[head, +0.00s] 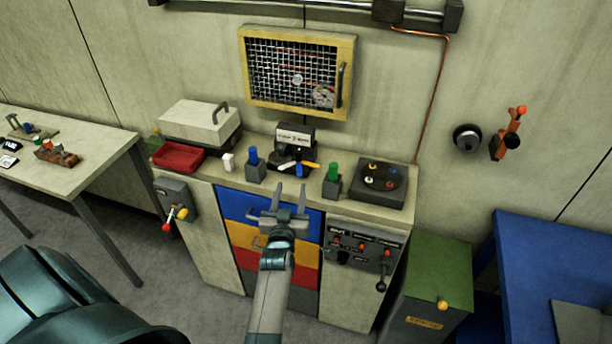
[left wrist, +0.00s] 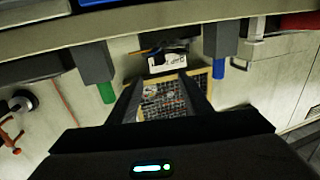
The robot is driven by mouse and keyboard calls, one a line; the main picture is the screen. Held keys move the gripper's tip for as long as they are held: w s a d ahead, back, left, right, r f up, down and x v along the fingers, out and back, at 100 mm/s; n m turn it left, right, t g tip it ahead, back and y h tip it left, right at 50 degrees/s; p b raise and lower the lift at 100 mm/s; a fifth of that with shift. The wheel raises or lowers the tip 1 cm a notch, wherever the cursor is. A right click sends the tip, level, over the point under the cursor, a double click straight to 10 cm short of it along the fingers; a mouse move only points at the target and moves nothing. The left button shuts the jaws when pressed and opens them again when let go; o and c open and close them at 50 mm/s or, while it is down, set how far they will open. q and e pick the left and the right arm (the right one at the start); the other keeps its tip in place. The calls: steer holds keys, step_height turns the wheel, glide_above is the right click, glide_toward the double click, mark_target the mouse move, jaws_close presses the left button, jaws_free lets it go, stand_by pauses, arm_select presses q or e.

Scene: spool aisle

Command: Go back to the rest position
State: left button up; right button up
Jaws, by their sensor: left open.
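My left gripper (head: 289,192) shows in the head view in front of the cabinet, near the edge of its worktop (head: 228,182). Its two fingers are apart, with nothing between them. In the left wrist view, which looks upside down, the open fingers (left wrist: 158,92) point toward the wall, with the mesh-fronted box (left wrist: 165,103) beyond them. The gripper looks clear of the things on the worktop, but the exact distance is hard to tell. My right gripper is not in view.
On the worktop stand a red tray (head: 178,157), a blue-topped holder (head: 255,166), a green-topped holder (head: 332,181) and a dark round-topped unit (head: 380,180). Coloured drawers (head: 240,208) lie below. A green bin (head: 438,275) and blue table (head: 560,260) stand right, a pale table (head: 85,160) left.

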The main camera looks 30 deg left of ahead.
arm_select(q)
steer(key=s+d+f+m+g+h+b, duration=0.1)
steer(key=s+d+f+h+b, duration=0.2)
steer(key=f, duration=0.8)
steer(key=s+d+f+m+g+h+b, duration=0.15)
steer(key=d+f, duration=0.35)
steer(key=f, duration=0.6)
steer(key=s+d+f+m+g+h+b, duration=0.1)
steer(key=s+d+f+g+b, duration=0.2)
steer(key=f, duration=0.8)
steer(key=s+d+f+m+g+h+b, duration=0.15)
steer(key=s+d+f, duration=0.35)
steer(key=s+f, duration=0.55)
steer(key=s+d+f+m+g+h+b, duration=0.15)
steer(key=s+f+g+b, duration=0.25)
steer(key=s+f, duration=1.45)
steer(key=s+a+f+g+b, duration=0.1)
steer(key=s+f+g, duration=0.1)
steer(key=s, duration=0.8)
steer(key=s+a+f+m+g+b, duration=0.1)
steer(key=s+f, duration=0.4)
steer(key=s, duration=0.5)
steer(key=shift+s+g+y, duration=0.25)
steer(key=shift+g+y, duration=0.1)
steer(key=shift+g, duration=0.25)
steer(key=shift+f, duration=0.1)
